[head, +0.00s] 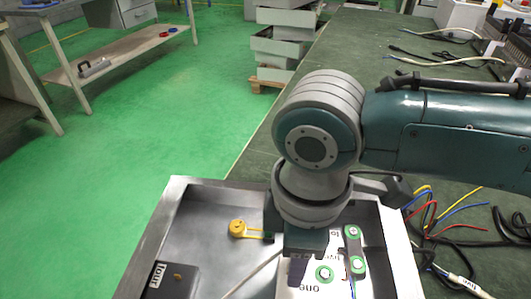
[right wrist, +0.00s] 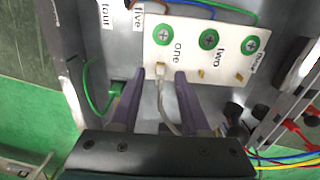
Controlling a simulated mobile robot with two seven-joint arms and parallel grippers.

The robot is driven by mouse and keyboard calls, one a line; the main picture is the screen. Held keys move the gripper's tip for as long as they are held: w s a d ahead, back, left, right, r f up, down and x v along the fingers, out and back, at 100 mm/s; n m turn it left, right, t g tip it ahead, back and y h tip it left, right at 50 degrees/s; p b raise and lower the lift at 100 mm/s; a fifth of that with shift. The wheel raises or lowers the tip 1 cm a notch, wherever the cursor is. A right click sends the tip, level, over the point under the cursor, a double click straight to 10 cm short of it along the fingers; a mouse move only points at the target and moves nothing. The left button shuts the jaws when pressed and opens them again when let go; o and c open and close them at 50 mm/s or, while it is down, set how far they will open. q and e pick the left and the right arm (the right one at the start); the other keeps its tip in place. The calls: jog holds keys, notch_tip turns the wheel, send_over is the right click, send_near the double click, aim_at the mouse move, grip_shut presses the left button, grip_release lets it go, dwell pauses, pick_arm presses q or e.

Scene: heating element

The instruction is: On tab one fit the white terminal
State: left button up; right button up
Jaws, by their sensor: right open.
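The white plate (right wrist: 165,45) bears the labels "one" and "two", green rings with screws, and small brass tabs (right wrist: 202,74). The white terminal (right wrist: 161,70) sits at the place of tab one, below the label "one", with its pale wire trailing down. Whether it is fully pushed on I cannot tell. My right gripper (right wrist: 159,77) is open, with one purple finger on each side of the terminal and wire, apart from them. In the head view my right gripper (head: 305,266) hangs over the plate (head: 338,285) and hides part of it. My left gripper is out of view.
The plate is inside a metal tray (head: 183,205) with raised walls. A dark block labelled "four" (head: 172,281) and a yellow round piece (head: 237,228) are to the left. Coloured wires (head: 432,210) lie right of the tray on the green bench (head: 260,165).

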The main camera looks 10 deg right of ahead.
notch_tip(320, 180, up, 10)
jog(key=p, duration=0.2)
jog(key=shift+p, duration=0.35)
dwell(0.3)
